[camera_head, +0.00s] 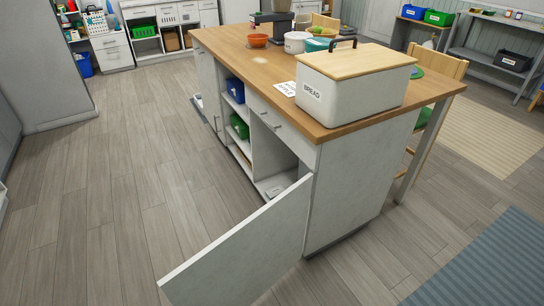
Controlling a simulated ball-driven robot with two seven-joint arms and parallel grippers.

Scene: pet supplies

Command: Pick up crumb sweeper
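I cannot make out a crumb sweeper for certain. A small pale grey item (275,190) lies on the floor of the open lower cabinet of the island, and it is too small to identify. The cabinet door (245,250) is swung wide open toward the front left. A pale patch (247,57) lies on the wooden countertop (222,48). Neither of my grippers is in view.
A white bread box (350,95) with a wooden lid stands at the island's near end. A blue bin (235,90) and a green bin (239,126) sit on open shelves. The wooden floor at left (130,190) is clear.

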